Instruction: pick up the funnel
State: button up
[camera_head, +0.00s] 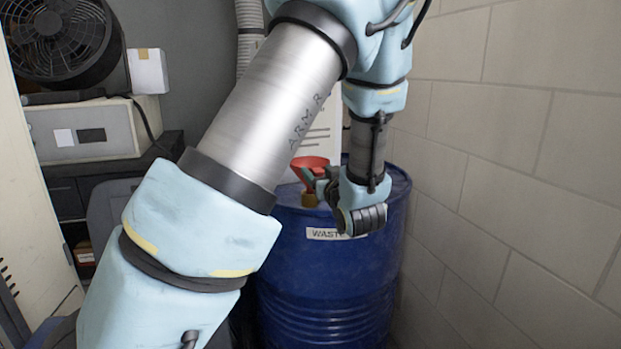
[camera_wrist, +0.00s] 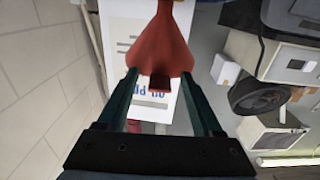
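The red funnel (camera_head: 310,162) stands on a brass fitting (camera_head: 309,198) on top of the blue drum (camera_head: 330,265) in the head view. In the wrist view the funnel (camera_wrist: 160,45) is close up, with its wide part level with the fingertips. My gripper (camera_head: 322,183) is beside the funnel, just to its right, above the drum top. In the wrist view the fingers of my gripper (camera_wrist: 160,75) are spread apart, one to each side of the funnel's wide part. I cannot tell whether they touch it.
A block wall (camera_head: 520,140) is close on the right of the drum. A fan (camera_head: 62,40) and a beige box (camera_head: 85,130) stand at the left. A white panel with blue lettering (camera_wrist: 120,45) is behind the funnel. My arm hides part of the middle.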

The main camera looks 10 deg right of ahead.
grip_shut()
dwell(0.3)
dwell(0.3)
